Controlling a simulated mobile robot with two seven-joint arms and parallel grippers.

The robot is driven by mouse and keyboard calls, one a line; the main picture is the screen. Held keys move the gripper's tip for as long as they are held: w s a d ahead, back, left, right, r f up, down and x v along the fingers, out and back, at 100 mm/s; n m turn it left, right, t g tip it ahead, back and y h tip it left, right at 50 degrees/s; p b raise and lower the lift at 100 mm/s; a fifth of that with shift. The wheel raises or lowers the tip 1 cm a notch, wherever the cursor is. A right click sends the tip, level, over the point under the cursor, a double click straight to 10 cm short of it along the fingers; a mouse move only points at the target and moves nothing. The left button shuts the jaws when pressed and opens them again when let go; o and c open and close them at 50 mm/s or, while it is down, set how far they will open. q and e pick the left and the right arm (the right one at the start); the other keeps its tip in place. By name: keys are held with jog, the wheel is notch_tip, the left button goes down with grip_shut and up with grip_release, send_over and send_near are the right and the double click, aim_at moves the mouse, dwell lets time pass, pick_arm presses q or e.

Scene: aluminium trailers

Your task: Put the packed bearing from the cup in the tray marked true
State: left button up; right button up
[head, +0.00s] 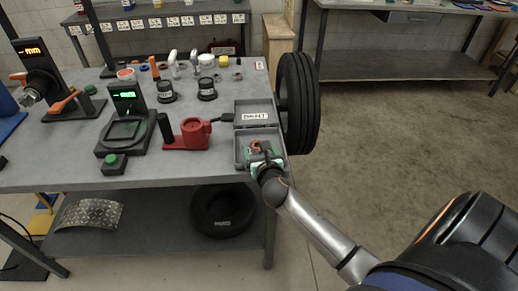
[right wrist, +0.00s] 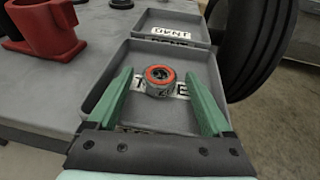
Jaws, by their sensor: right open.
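The bearing (right wrist: 160,81), a metal ring with an orange-red face and dark centre, lies in the near grey tray (right wrist: 118,62). It rests on the tray's label, whose visible letters look like T and E; the middle is covered. My right gripper (right wrist: 166,98) is open, its green fingers on either side of the bearing and apart from it. In the head view my right gripper (head: 261,161) is over the near tray (head: 240,147). Two dark labelled cups (head: 166,97) (head: 207,95) stand further back; their contents are unclear. My left gripper is not in view.
A second labelled tray (head: 270,106) adjoins behind. A red fixture (head: 190,135) stands left of the trays, near a gauge with a green display (head: 127,97). A black tyre (head: 299,100) stands at the bench's right edge. Open floor lies to the right.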

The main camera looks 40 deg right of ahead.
jog(key=shift+r, duration=0.25)
jog(key=p+v, duration=0.1)
jog(key=v, duration=1.1)
jog(key=s+a+f+m+g+y, duration=0.1)
jog(key=s+a+f+m+y, duration=0.2)
jog(key=f+m, duration=0.3)
jog(key=s+a+f+m+g+y, duration=0.1)
jog(key=s+a+f+m, duration=0.5)
jog(key=m, duration=0.7)
jog(key=s+a+f+m+g+y, duration=0.2)
jog(key=s+a+f+m+y, duration=0.2)
jog(key=f+m, duration=0.3)
jog(key=s+a+m, duration=0.1)
jog(key=m, duration=0.2)
jog(key=shift+a+f+y, duration=0.25)
jog(key=shift+y, duration=0.05)
